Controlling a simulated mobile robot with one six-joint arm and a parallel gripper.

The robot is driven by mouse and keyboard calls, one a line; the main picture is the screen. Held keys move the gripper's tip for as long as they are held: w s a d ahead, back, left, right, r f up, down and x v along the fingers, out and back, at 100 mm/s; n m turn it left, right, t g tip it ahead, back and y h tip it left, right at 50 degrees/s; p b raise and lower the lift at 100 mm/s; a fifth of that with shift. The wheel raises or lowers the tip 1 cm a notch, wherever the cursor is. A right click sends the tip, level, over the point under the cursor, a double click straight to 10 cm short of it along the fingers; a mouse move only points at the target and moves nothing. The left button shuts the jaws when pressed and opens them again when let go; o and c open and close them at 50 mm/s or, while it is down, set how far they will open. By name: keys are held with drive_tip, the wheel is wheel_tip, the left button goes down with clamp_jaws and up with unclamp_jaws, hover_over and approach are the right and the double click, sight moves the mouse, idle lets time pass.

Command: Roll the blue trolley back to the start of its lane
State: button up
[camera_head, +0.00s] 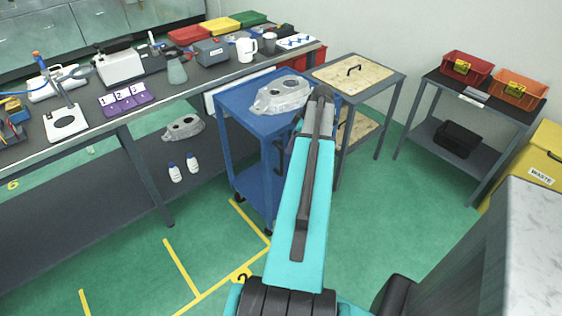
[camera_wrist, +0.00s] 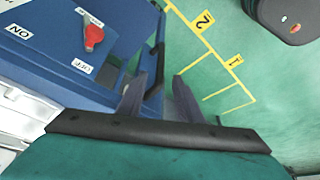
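The blue trolley (camera_head: 262,125) stands against the long bench in the head view, with a grey casting (camera_head: 280,96) on its top. In the head view my arm hides the trolley's right side and the gripper's tips.
Yellow lane lines (camera_head: 182,267) mark the green floor; the wrist view shows marks numbered 1 and 2 (camera_wrist: 204,19). A wooden-topped table (camera_head: 378,75) stands close right of the trolley. A yellow waste bin (camera_head: 540,165) is at far right. Floor in front of the trolley is clear.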

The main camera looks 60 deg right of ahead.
sight(281, 160)
drive_tip(key=shift+p+x, duration=1)
drive_tip(key=shift+x, duration=4.7)
